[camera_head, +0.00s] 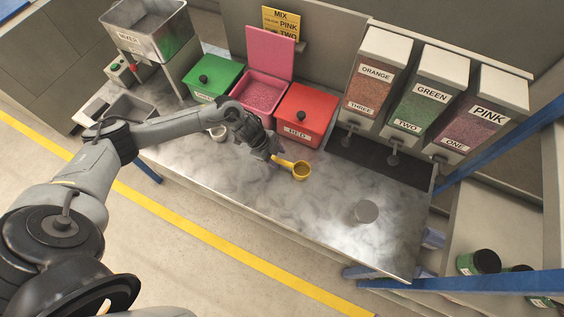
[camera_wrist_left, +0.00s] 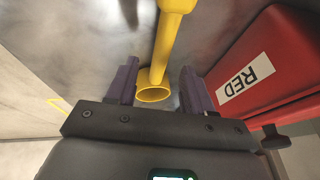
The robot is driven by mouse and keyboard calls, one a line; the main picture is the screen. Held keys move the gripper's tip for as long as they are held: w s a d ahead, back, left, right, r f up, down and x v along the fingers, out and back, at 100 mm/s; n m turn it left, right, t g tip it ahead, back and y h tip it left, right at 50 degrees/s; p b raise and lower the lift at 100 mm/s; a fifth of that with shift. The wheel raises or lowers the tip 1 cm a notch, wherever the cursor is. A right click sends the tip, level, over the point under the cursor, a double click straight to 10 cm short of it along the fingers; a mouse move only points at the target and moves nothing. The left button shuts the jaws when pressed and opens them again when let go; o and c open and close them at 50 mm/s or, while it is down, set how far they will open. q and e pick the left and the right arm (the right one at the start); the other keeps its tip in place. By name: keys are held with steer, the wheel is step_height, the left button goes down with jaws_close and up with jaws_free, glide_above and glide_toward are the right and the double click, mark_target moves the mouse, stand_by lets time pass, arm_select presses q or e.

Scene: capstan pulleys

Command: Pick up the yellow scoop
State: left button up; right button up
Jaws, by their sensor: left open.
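The yellow scoop (camera_head: 302,175) lies on the metal worktop, its cup to the right and its handle pointing left toward my left gripper (camera_head: 267,153). In the left wrist view the yellow handle (camera_wrist_left: 166,45) runs down from the top, and its ring-shaped end sits between the two dark fingers of my left gripper (camera_wrist_left: 158,88). The fingers are open, with a visible gap on both sides of the handle. I cannot tell how far the fingertips are above the worktop. My right gripper is not in view.
A red bin (camera_head: 306,113) stands close behind the scoop, beside an open pink bin (camera_head: 260,92) and a green bin (camera_head: 212,78). Dispensers (camera_head: 425,95) stand at the back right. The worktop's front (camera_head: 270,205) is clear.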

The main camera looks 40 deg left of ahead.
mark_target(281, 161)
arm_select(q)
steer(key=shift+x, duration=1.85)
jaws_close()
